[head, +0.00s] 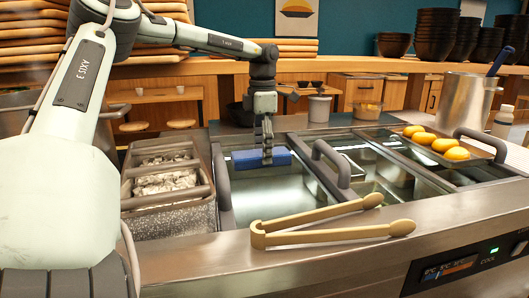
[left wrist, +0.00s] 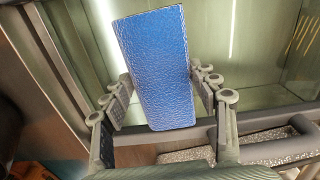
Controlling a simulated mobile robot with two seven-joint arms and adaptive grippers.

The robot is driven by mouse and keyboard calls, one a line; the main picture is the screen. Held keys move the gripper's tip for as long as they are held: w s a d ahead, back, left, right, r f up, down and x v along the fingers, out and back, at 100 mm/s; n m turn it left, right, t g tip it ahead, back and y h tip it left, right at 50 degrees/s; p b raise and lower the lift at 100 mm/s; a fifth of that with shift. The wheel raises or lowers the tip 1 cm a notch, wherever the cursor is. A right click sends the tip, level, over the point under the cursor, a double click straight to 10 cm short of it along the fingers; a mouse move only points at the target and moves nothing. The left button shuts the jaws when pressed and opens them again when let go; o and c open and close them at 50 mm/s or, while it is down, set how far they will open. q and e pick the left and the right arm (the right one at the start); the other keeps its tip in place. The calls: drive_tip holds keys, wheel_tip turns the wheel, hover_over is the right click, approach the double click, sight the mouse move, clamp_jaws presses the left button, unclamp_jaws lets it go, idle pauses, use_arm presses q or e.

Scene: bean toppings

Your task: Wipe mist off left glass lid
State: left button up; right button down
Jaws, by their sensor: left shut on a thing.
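My left gripper (head: 266,140) is shut on a blue sponge (head: 275,158) and points down over the left glass lid (head: 265,205). The sponge is low at the lid's far part; whether it touches the glass I cannot tell. In the left wrist view the blue sponge (left wrist: 155,60) sits between the two fingers, with the glass lid (left wrist: 255,65) behind it. The lid has a dark grey handle (head: 221,178) along its left side. The glass looks greenish with bright reflections, and I cannot make out mist on it. My right gripper is not in view.
Wooden tongs (head: 310,221) lie on the steel front edge, close to the lid. A bin with foil-like contents (head: 165,183) stands left of the lid. Another glass lid (head: 360,152) lies right, then a tray with several orange-yellow items (head: 440,145). A steel pot (head: 466,100) stands behind.

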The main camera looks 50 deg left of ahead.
sight(281, 197)
use_arm(q)
drive_tip(key=shift+w+a, duration=0.3)
drive_tip(key=shift+a, duration=0.3)
drive_tip(key=shift+f, duration=0.1)
drive_tip(key=shift+d, duration=0.1)
